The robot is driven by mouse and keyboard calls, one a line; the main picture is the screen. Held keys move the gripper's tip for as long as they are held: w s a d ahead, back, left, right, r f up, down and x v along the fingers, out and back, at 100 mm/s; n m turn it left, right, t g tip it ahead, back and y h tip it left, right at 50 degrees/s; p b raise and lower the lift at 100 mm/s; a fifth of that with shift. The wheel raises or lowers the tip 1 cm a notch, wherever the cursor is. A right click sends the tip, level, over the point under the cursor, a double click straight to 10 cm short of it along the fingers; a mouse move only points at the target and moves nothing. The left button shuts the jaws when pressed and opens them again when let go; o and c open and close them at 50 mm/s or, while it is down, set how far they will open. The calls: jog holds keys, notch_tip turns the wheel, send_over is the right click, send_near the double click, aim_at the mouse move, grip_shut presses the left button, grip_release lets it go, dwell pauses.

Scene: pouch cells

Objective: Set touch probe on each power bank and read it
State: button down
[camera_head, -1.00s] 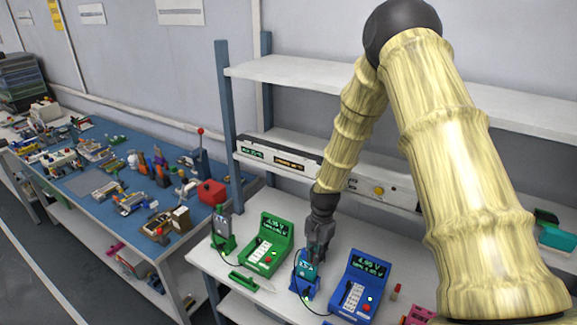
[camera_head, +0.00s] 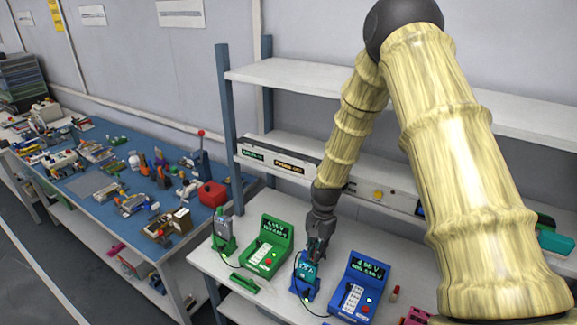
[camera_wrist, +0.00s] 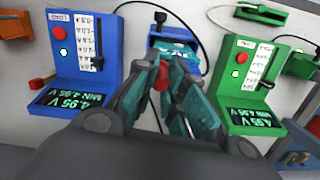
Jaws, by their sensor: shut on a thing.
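The blue meter (camera_head: 360,285) stands right of my gripper (camera_head: 314,255), and the green meter (camera_head: 267,244) stands to its left. In the wrist view, the blue meter (camera_wrist: 75,62) and green meter (camera_wrist: 246,85) both show 4.95 V and MIN 4.95 V. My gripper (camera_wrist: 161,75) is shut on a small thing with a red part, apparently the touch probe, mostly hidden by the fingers. Contact with the power bank is hidden.
A flat green piece (camera_head: 243,283) lies in front of the green meter. Black cables loop by the meters. A blue bench (camera_head: 90,185) at left is cluttered.

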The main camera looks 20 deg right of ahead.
jog(key=shift+w+d+r+p, duration=0.15)
jog(key=shift+r+p, duration=0.5)
jog(key=shift+r, duration=1)
